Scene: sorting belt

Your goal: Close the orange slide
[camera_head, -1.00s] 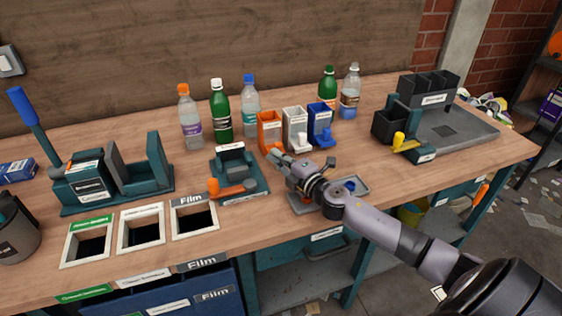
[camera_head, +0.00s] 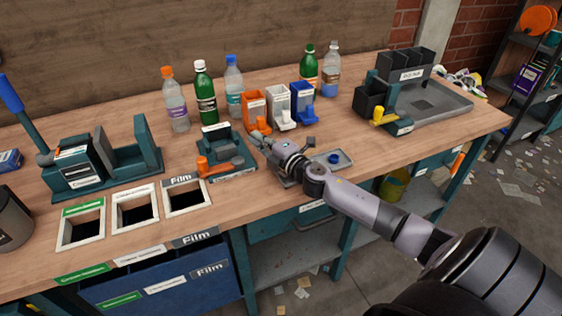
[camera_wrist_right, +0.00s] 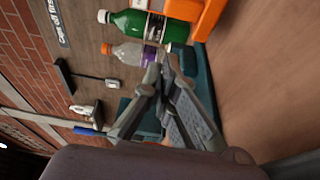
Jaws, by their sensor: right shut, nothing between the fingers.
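The orange dispenser (camera_head: 254,103) stands on the bench at the left end of a row of three, beside a white one (camera_head: 279,101) and a blue one (camera_head: 302,97). Its orange slide (camera_head: 253,125) juts out at the lower front; how far is hard to tell at this size. My right gripper (camera_head: 257,138) is shut and empty, just in front of the orange dispenser; contact cannot be made out. In the right wrist view the gripper (camera_wrist_right: 160,74) points towards the bottles, with an orange part (camera_wrist_right: 207,19) at the upper right. My left gripper is not in view.
Several bottles stand behind the dispensers, including a green one (camera_head: 204,93). A teal fixture with an orange handle (camera_head: 203,163) is left of my gripper. A grey tray (camera_head: 345,165) lies partly behind my right arm.

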